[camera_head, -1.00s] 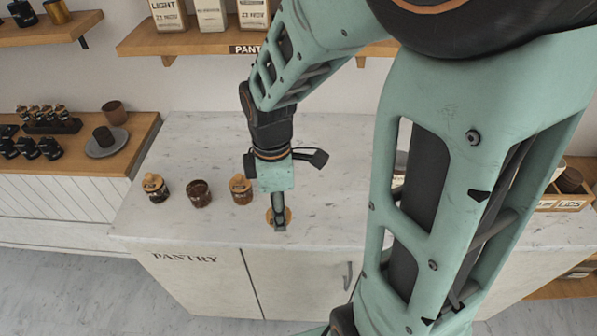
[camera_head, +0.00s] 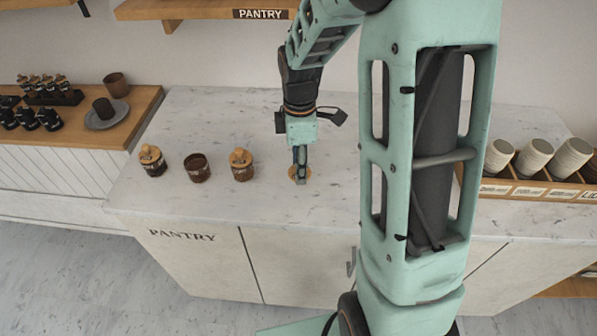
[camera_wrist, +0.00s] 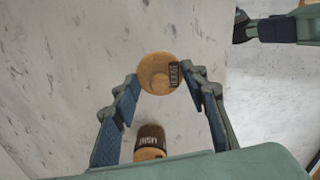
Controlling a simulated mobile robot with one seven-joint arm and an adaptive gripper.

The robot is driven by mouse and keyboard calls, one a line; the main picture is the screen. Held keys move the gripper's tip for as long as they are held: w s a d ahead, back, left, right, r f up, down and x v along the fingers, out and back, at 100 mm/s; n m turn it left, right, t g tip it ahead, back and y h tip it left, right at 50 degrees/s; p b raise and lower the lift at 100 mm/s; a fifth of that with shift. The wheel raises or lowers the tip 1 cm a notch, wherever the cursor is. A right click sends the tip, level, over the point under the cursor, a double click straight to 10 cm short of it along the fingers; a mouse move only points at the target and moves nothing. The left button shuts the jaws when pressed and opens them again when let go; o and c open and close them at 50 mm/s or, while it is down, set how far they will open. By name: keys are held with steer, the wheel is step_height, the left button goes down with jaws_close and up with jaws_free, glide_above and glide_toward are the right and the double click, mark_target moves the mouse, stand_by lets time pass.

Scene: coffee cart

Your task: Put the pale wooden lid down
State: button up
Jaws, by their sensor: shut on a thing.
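The pale wooden lid (camera_head: 308,172) is a round disc at my gripper's fingertips, over the counter right of the jars. In the wrist view the lid (camera_wrist: 158,73) shows a dark label on its right side. My gripper (camera_head: 300,178) points down and is shut on the lid, with one finger on each side of it in the wrist view (camera_wrist: 160,76). I cannot tell whether the lid touches the counter. The dark jar (camera_head: 197,168) in the middle of the row has no lid. Jars with wooden lids stand left (camera_head: 152,161) and right (camera_head: 242,165) of it.
The marble counter (camera_head: 245,208) is clear in front of the jars and around the lid. At the far right stands a wooden rack (camera_head: 530,189) of cups. A side counter at left holds a grey plate (camera_head: 119,118) with a dark cup. A shelf (camera_head: 200,9) hangs above.

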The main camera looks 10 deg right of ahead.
steer(key=shift+w+d+f+b, duration=0.3)
steer(key=shift+w+f, duration=0.4)
steer(key=shift+f, duration=0.15)
steer(key=shift+w+f+b, duration=0.15)
steer(key=shift+f+b, duration=0.5)
steer(key=shift+f, duration=0.25)
steer(key=shift+w+f+b, duration=0.1)
steer(key=shift+f+b, duration=0.5)
steer(key=shift+f, duration=0.25)
steer(key=shift+d+f, duration=0.1)
steer(key=o, duration=0.9)
steer(key=shift+f, duration=0.1)
steer(key=shift+o, duration=0.2)
step_height(320, 180, up, 12)
steer(key=shift+r, duration=0.2)
